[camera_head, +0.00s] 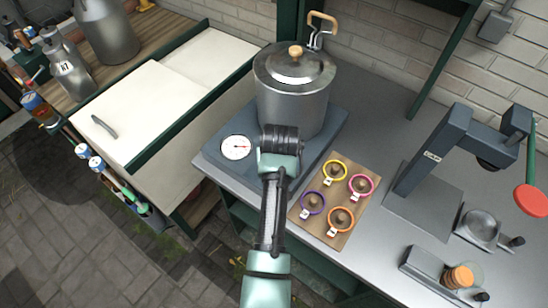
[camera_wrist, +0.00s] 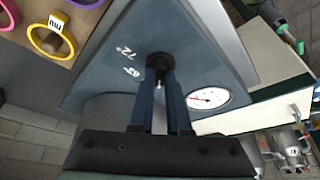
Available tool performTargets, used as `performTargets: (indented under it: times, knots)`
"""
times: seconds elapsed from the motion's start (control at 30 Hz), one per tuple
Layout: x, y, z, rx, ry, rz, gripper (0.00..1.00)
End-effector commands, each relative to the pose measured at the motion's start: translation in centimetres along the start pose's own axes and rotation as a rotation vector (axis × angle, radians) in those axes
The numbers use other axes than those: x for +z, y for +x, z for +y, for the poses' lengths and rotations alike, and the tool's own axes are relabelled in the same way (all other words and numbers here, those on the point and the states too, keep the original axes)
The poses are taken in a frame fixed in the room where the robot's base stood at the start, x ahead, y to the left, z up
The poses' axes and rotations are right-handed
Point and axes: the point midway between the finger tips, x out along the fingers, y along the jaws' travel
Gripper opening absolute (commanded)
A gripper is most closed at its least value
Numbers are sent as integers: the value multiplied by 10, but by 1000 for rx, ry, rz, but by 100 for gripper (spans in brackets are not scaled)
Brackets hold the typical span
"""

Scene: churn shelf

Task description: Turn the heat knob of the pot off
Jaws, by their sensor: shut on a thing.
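The lidded metal pot (camera_head: 290,105) stands on a dark grey heating base (camera_head: 216,160). In the wrist view, the base's sloping blue-grey front (camera_wrist: 105,70) carries a small dark heat knob (camera_wrist: 158,60). White marks reading about 72 and 65 are printed beside the knob. My gripper (camera_wrist: 160,82) has its two fingers close around the knob, shut on it. A round white gauge with a red needle (camera_wrist: 207,98) sits beside it; it also shows in the head view (camera_head: 236,147). In the head view my wrist hides the knob and fingertips.
A wooden board (camera_head: 350,218) with several coloured rings lies right of the base. A grey press stand (camera_head: 430,150) is farther right. A white-topped cabinet (camera_head: 130,110) stands left, with milk cans (camera_head: 105,35) behind. A brick wall backs the counter.

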Motion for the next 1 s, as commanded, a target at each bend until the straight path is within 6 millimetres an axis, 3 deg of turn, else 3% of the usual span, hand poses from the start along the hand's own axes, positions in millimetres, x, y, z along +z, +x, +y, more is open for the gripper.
performTargets:
  times: [0.5, 1.0]
  knots:
    - [-1, 0, 3, -146, -356, 1, 0]
    - [-1, 0, 3, -185, -452, 1, 0]
